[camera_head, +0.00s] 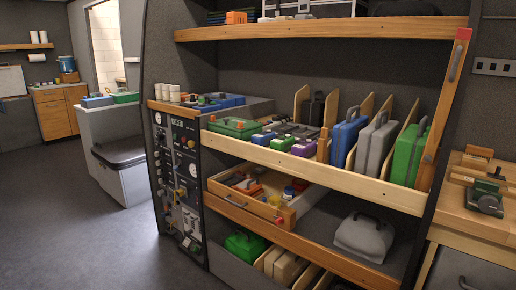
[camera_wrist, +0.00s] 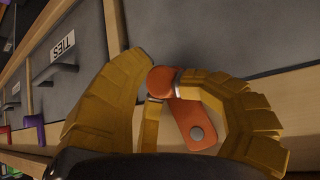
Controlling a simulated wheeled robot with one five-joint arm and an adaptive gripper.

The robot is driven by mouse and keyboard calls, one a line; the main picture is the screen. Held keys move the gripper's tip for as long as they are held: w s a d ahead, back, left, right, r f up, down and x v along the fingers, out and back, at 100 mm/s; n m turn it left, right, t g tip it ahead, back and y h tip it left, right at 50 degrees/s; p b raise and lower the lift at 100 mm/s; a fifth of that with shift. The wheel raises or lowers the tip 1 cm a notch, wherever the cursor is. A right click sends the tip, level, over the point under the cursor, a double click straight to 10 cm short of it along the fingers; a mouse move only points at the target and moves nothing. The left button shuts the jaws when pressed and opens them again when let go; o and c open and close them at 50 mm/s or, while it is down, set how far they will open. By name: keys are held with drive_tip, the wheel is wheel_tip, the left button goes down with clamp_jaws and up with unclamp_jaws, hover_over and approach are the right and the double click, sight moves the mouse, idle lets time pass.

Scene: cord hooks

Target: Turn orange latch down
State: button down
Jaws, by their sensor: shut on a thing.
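The orange latch (camera_wrist: 186,112) shows in the wrist view. It is a short flat bar with a rounded orange knob at one end and a grey round pin near the other end. It lies at a slant in the picture, knob at upper left and pin at lower right. My gripper (camera_wrist: 166,92) has yellow segmented fingers curled around both sides of the latch, closed on it near the knob end. The fingers hide part of the latch's edges. My gripper does not show in the head view, and I cannot pick out the latch there.
In the wrist view, a grey panel with a label (camera_wrist: 62,45) and dark handle is at left, beside a wooden edge. The head view shows a shelf unit with colored cases (camera_head: 408,153), an open wooden drawer (camera_head: 240,207), and clear floor (camera_head: 90,225) at left.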

drive_tip(key=shift+g+y, duration=0.3)
drive_tip(key=shift+y, duration=0.1)
drive_tip(key=f, duration=0.1)
drive_tip(key=a+f, duration=0.1)
drive_tip(key=f, duration=0.1)
drive_tip(key=s+f, duration=0.1)
drive_tip(key=f, duration=0.1)
drive_tip(key=shift+s+a+f, duration=0.1)
drive_tip(key=shift+a, duration=0.05)
drive_tip(key=c, duration=1.9)
unclamp_jaws()
drive_tip(key=shift+f+b, duration=0.1)
drive_tip(key=shift+b, duration=0.2)
drive_tip(key=shift+c, duration=0.2)
drive_tip(key=shift+d+f, duration=0.3)
drive_tip(key=shift+d, duration=0.05)
clamp_jaws()
drive_tip(key=s+a+r+p, duration=0.1)
drive_tip(key=a+r, duration=0.2)
drive_tip(key=r, duration=0.4)
drive_tip(key=shift+a+r, duration=0.2)
drive_tip(key=shift+r, duration=0.1)
